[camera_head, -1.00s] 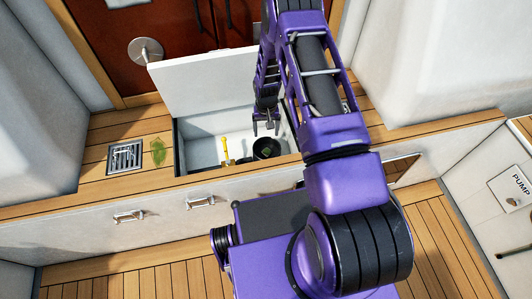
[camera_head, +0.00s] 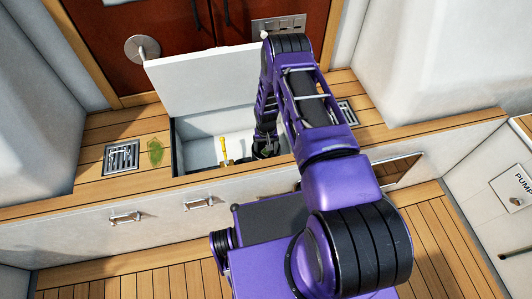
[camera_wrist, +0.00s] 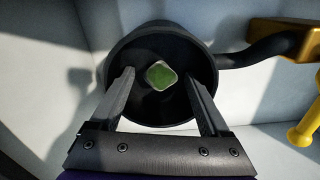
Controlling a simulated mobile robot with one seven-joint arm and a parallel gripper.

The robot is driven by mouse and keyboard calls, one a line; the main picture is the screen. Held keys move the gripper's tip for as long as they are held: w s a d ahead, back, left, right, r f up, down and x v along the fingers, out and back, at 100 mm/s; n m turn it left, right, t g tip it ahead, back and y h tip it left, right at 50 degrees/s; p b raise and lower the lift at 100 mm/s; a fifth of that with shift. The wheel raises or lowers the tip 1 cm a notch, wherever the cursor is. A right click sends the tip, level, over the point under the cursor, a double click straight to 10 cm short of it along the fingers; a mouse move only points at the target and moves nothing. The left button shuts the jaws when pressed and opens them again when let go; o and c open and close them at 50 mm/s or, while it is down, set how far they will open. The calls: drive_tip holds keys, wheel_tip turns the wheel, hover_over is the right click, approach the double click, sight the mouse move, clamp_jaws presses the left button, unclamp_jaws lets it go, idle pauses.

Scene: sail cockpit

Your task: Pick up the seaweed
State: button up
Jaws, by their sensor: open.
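A flat, ragged green patch that looks like seaweed (camera_head: 155,152) lies on the wooden deck at the left, beside a drain grate. A small green block with rounded corners and a paler rim (camera_wrist: 161,75) sits inside a black pot (camera_wrist: 150,35). I cannot tell for sure whether this block is seaweed. My gripper (camera_wrist: 160,80) is open, its fingers reaching over the pot's mouth with one on each side of the green block. It holds nothing. In the head view my gripper is down in the open locker, and my arm hides most of the pot (camera_head: 266,149).
The white locker (camera_head: 200,130) has its lid (camera_head: 205,85) raised behind my arm. A yellow tool (camera_head: 224,150) stands left of the pot. The pot's black handle (camera_wrist: 255,52) points right, towards yellow parts (camera_wrist: 300,130). Locker walls are close around.

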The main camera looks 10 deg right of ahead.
drive_tip(key=shift+c, duration=0.3)
clamp_jaws()
drive_tip(key=shift+r, duration=0.1)
